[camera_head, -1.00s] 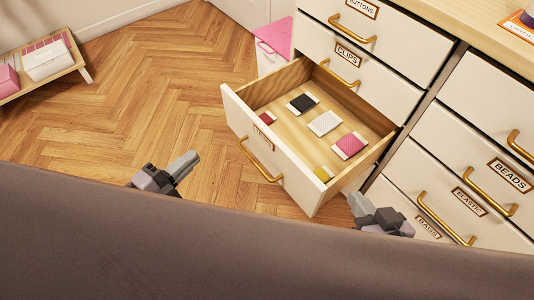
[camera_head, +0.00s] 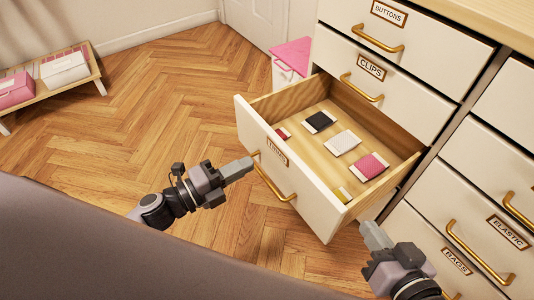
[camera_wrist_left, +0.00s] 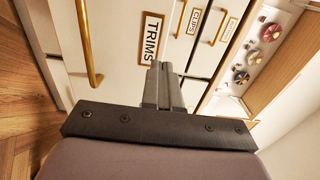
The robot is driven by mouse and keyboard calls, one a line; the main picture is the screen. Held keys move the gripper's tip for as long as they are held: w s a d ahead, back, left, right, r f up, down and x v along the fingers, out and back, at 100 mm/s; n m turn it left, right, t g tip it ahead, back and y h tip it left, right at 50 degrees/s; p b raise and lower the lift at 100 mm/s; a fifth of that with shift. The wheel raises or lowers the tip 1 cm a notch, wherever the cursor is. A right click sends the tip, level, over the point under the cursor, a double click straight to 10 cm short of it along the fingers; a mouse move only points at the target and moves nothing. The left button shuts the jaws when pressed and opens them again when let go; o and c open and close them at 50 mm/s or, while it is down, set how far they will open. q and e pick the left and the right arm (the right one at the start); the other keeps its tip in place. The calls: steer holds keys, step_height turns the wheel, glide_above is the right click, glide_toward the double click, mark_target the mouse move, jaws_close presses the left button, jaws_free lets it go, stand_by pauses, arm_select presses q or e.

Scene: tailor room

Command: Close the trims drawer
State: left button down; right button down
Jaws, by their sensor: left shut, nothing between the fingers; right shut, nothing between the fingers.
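The trims drawer (camera_head: 310,205) stands pulled out of the white cabinet, with several small cards of trim inside. Its label reads TRIMS in the left wrist view (camera_wrist_left: 151,38), and its brass handle (camera_head: 272,180) is on the front; the handle also shows in the wrist view (camera_wrist_left: 88,45). My right gripper (camera_head: 368,230) is shut and empty, right of the drawer's near corner, in front of the cabinet.
The closed clips drawer (camera_head: 390,85) and buttons drawer (camera_head: 410,40) are above. The elastic drawer (camera_head: 480,225) and bags drawer (camera_head: 450,255) are closed at right. A low bench with boxes (camera_head: 65,70) stands far left. The wooden floor (camera_head: 130,120) in front is clear.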

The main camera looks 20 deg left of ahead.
mark_target(279, 148)
arm_select(q)
steer(key=x, duration=0.5)
steer(key=shift+w+d+b, duration=0.25)
steer(key=shift+w+b, duration=0.05)
steer(key=shift+b, duration=0.05)
steer(key=shift+w+d, duration=0.25)
steer(key=shift+w, duration=0.05)
arm_select(e)
steer(key=shift+a+y, duration=0.3)
steer(key=shift+a, duration=0.15)
arm_select(q)
steer(key=shift+w+d, duration=0.1)
steer(key=shift+w, duration=0.05)
